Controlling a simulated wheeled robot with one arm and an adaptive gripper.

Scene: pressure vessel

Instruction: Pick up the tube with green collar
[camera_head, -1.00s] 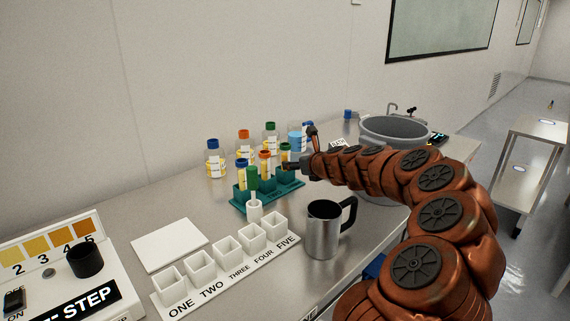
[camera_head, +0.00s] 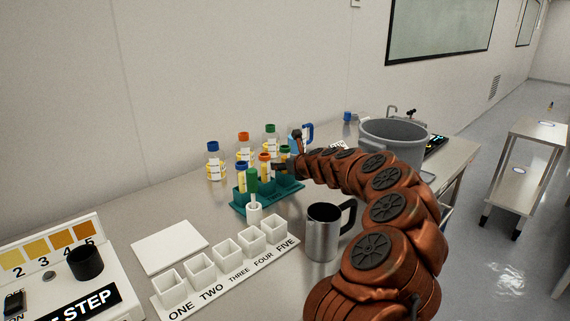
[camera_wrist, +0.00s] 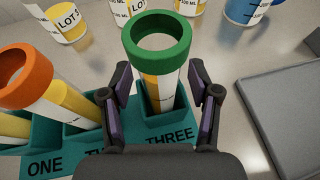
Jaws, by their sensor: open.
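The tube with the green collar (camera_wrist: 157,45) stands upright in the slot marked THREE of the teal rack (camera_wrist: 152,122) in the wrist view. Its collar also shows in the head view (camera_head: 285,149), with its lower part hidden by my gripper. My gripper (camera_wrist: 161,68) is open, with one dark finger on each side of this tube. Whether the fingers touch it I cannot tell. In the head view, my gripper (camera_head: 281,167) is at the right end of the rack (camera_head: 284,194).
A tube with an orange collar (camera_wrist: 25,80) stands left of the green one. Several capped bottles (camera_head: 215,163) stand behind the rack. A steel mug (camera_head: 322,235), white cups (camera_head: 228,253) and a grey pot (camera_head: 393,143) are nearby.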

